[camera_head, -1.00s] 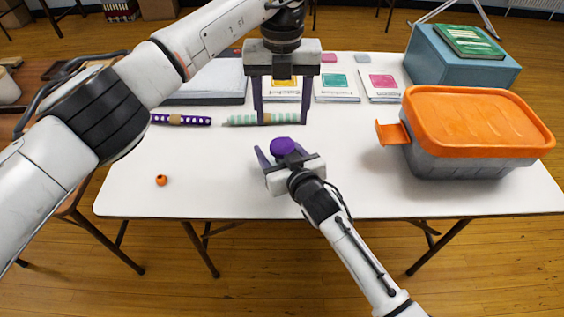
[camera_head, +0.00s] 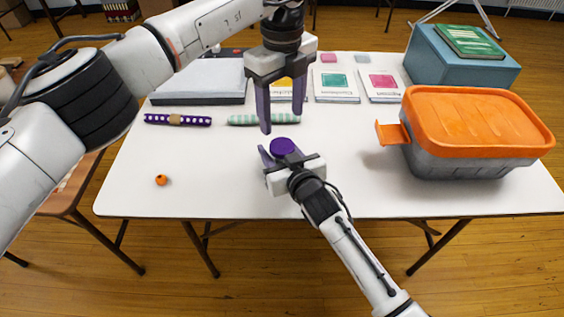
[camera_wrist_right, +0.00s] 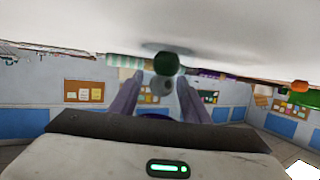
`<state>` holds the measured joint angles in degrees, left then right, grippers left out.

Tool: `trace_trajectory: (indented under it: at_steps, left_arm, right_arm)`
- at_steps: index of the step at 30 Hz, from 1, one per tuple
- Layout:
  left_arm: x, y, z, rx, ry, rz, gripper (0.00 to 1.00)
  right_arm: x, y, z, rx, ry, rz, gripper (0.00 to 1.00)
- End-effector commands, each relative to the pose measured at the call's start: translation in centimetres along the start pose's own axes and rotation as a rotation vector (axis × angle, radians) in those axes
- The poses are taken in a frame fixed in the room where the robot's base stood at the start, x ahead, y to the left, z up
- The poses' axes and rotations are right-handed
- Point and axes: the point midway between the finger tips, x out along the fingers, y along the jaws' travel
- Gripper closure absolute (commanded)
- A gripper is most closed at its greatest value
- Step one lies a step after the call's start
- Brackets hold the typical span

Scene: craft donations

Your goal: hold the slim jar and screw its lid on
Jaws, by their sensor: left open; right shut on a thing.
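A round, dark purple top (camera_head: 283,147) shows between the fingers of my right gripper (camera_head: 281,158), low over the front middle of the table. It looks like the lid on the slim jar; the jar body is hidden, so I cannot tell how the lid sits. My right gripper is shut on the jar. Its fingers also show in the right wrist view (camera_wrist_right: 158,98), with a dark round shape beyond them. My left gripper (camera_head: 281,118) points down just above and behind the purple top, its fingers apart, empty and clear of it.
A grey box with an orange lid (camera_head: 478,125) stands at the right. An orange bead (camera_head: 161,180) lies at the front left. A purple roll (camera_head: 178,119) and a green striped roll (camera_head: 262,119) lie behind. Booklets (camera_head: 337,85) line the back. The front left is mostly clear.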

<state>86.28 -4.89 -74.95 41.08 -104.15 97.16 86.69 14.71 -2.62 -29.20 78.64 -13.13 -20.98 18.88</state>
Motion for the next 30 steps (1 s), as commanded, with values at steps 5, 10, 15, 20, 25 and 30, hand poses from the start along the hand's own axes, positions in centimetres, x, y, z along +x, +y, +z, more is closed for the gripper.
trace_trajectory:
  at_steps: [5, 10, 15, 20, 25, 30]
  left_arm:
    - [0.0, 0.0, 0.0, -0.054, 0.001, 0.000, 0.41]
    - [0.0, 0.0, 0.0, -0.053, 0.001, 0.000, 0.41]
    - [0.5, 0.1, 0.0, -0.052, 0.002, 0.002, 0.41]
    - [2.5, 0.1, 0.0, -0.051, 0.003, 0.003, 0.41]
    - [5.2, 0.1, 0.0, -0.052, 0.002, 0.003, 0.41]
    - [7.2, 0.1, 0.0, -0.052, 0.002, 0.002, 0.41]
  right_arm:
    - [0.0, 0.0, 0.1, 0.000, -0.002, 0.000, 1.00]
    - [0.0, 0.0, 0.1, 0.000, -0.002, 0.000, 1.00]
    - [0.0, 0.0, 0.1, 0.000, -0.002, 0.000, 1.00]
    - [0.0, 0.0, 0.1, 0.000, -0.002, 0.000, 1.00]
    - [0.0, 0.0, 0.1, 0.000, -0.002, 0.000, 1.00]
    - [0.0, 0.0, 0.1, 0.000, -0.002, 0.000, 1.00]
